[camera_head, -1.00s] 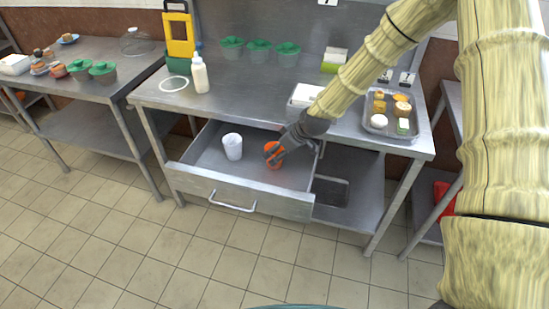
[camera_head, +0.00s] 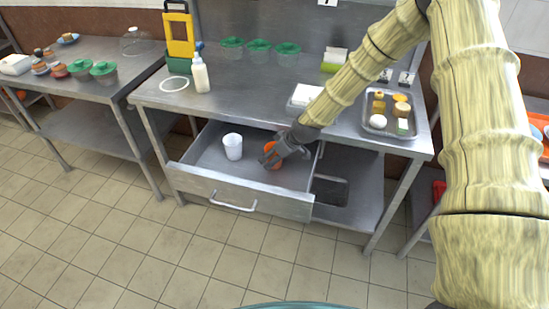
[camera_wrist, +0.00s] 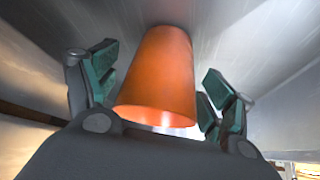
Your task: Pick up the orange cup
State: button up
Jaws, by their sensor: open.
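The orange cup (camera_head: 269,153) stands in the open drawer (camera_head: 205,160), to the right of a white cup (camera_head: 232,146). My gripper (camera_head: 278,157) is at the orange cup and hides part of it. In the wrist view the orange cup (camera_wrist: 160,80) lies between the two green-padded fingers of my gripper (camera_wrist: 158,92). The fingers are spread, one on each side of the cup. A gap shows at the left finger; the right finger is very close to the cup, and I cannot tell if it touches.
The steel table (camera_head: 240,100) stands above the drawer. On it are a white bottle (camera_head: 200,75), several green-lidded containers (camera_head: 259,52) and a tray of food (camera_head: 388,126). The drawer front (camera_head: 240,190) and the table edge bound the space around my gripper.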

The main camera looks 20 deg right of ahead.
jog(key=c, duration=1.1)
